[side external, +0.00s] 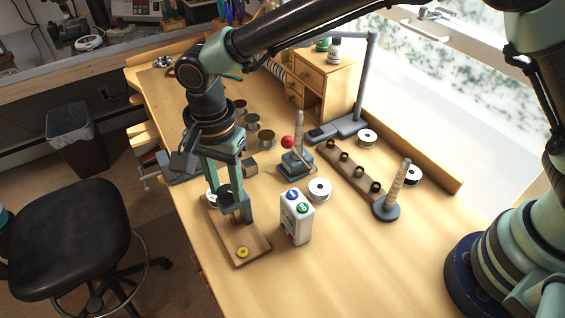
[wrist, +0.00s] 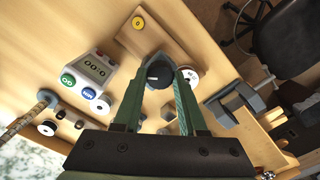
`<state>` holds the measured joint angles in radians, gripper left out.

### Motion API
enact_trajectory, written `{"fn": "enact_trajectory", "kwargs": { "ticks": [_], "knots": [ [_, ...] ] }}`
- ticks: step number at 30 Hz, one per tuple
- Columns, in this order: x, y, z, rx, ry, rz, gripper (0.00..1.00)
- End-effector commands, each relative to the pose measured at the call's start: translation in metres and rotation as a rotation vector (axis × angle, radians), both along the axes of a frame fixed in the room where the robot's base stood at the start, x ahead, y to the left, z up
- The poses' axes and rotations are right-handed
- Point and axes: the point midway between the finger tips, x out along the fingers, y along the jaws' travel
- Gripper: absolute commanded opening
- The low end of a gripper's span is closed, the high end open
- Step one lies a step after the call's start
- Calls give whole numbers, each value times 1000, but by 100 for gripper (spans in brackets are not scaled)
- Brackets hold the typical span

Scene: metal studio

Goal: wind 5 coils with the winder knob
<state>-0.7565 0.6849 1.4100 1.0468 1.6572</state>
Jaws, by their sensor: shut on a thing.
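The winder (side external: 297,160), with a red ball knob (side external: 288,142) and an upright post, stands on the bench to the right of my gripper (side external: 238,212). My gripper is low over a wooden board (side external: 250,246) and apart from the knob. In the wrist view, its fingers (wrist: 158,78) are shut on a dark grey piece (wrist: 158,70); I cannot tell exactly what it is. A white counter box (side external: 297,222) with green and blue buttons stands right of the board. Its display (wrist: 94,66) is too small to read surely. Several dark coils (side external: 344,156) sit on a wooden strip.
A wound post (side external: 399,185) stands at the right. White spools (side external: 319,189) lie around the winder. A lamp stand (side external: 368,85) and small drawer cabinet (side external: 315,80) are behind. A yellow disc (side external: 243,252) lies on the board's near end. The front right bench is clear.

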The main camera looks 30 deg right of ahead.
Motion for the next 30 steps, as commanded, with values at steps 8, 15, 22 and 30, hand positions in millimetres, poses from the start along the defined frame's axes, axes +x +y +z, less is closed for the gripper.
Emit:
{"fn": "enact_trajectory", "kwargs": {
  "ticks": [8, 15, 22, 30],
  "knots": [
    [-1, 0, 2, -3, 2, -263, 0],
    [-1, 0, 2, -2, 1, -491, 0],
    [-1, 0, 2, -2, 1, -709, 0],
    [-1, 0, 2, -2, 1, -942, 0]
  ]
}}
